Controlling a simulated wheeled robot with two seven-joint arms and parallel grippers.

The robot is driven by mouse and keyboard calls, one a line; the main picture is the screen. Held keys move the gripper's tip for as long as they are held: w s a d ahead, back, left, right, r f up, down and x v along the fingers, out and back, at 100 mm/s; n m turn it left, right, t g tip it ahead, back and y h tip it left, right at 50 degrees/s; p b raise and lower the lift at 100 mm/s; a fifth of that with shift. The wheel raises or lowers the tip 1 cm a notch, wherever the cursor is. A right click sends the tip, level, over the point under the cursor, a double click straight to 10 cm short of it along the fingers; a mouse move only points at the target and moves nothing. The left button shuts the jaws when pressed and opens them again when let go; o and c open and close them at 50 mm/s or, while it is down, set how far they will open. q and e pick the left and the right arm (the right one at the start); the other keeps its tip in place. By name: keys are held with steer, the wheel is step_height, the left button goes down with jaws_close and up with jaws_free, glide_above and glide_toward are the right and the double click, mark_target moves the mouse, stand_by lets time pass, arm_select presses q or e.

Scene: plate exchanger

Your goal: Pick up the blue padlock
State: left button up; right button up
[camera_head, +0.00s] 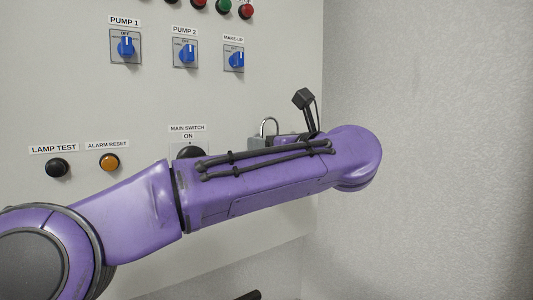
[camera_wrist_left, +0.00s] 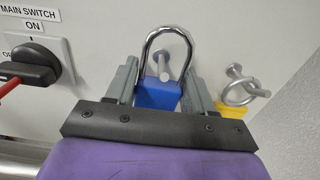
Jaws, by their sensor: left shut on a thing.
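The blue padlock (camera_wrist_left: 157,95) shows in the left wrist view, its shiny metal shackle (camera_wrist_left: 167,30) looping upward. My left gripper (camera_wrist_left: 161,84) is shut on the padlock's blue body, one grey finger on each side. A metal peg (camera_wrist_left: 163,68) on the panel shows inside the shackle loop; I cannot tell whether the shackle rests on it. In the head view the shackle (camera_head: 268,121) shows above my purple left arm, which hides the blue body and most of the gripper. My right gripper is not in view.
Right of the padlock, a second peg (camera_wrist_left: 234,71) carries a metal shackle with a yellow body (camera_wrist_left: 232,106). The black-handled main switch (camera_wrist_left: 32,68) is to the left, with a red thing (camera_wrist_left: 9,87) at it. Blue pump knobs (camera_head: 126,45) are higher on the panel.

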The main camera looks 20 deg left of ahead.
arm_select(q)
steer(key=v, duration=1.7)
steer(key=shift+f, duration=0.15)
